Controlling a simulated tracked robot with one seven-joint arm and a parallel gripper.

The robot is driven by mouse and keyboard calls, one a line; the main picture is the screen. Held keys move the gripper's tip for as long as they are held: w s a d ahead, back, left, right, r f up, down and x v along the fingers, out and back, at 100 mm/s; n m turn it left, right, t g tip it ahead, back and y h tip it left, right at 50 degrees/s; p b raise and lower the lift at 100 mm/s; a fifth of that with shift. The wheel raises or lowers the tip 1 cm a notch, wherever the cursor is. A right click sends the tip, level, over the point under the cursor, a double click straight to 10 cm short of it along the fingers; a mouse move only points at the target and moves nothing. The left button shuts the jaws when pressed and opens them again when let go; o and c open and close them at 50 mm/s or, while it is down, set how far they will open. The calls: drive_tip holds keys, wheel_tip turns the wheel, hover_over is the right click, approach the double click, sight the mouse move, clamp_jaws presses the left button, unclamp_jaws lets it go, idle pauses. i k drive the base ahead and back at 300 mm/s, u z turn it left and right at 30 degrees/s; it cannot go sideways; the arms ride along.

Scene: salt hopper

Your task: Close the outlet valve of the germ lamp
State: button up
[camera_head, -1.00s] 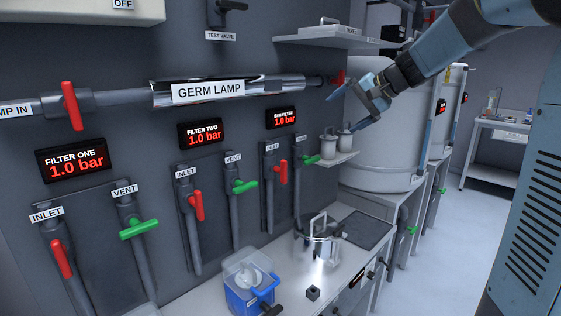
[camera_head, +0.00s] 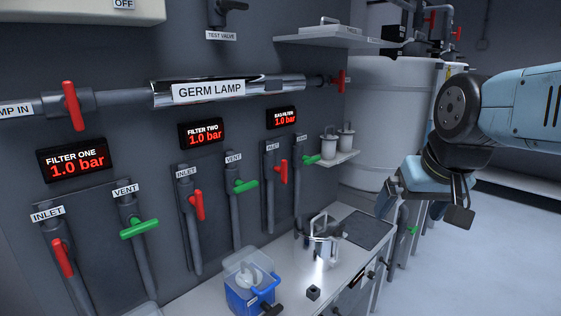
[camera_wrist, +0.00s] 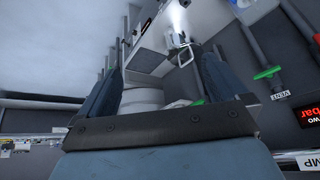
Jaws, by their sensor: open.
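The germ lamp (camera_head: 208,90) is a shiny horizontal tube along the wall. Its outlet valve has a red handle (camera_head: 341,81) at the tube's right end, and the handle stands upright, across the pipe. The lamp's other red handle (camera_head: 71,106), on the "lamp in" side, also stands upright across the pipe. My gripper (camera_head: 422,208) is open and empty, below and to the right of the outlet handle, clearly apart from it. In the wrist view my gripper's (camera_wrist: 155,72) two dark fingers are spread, with nothing between them; I cannot make out the outlet handle there.
A shelf (camera_head: 335,41) juts out above the outlet handle, and a small shelf with two canisters (camera_head: 328,143) sits below it. A large pale tank (camera_head: 385,120) stands behind my gripper. The counter holds a metal pot (camera_head: 318,235) and a blue container (camera_head: 250,285). Floor at right is clear.

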sight(341, 82)
drive_tip(key=z, duration=1.35)
drive_tip(key=i, duration=0.1)
drive_tip(key=u, duration=3.2)
drive_tip(key=k, duration=1.25)
drive_tip(key=z, duration=0.95)
drive_tip(key=i, duration=1.3)
drive_tip(key=z, duration=0.05)
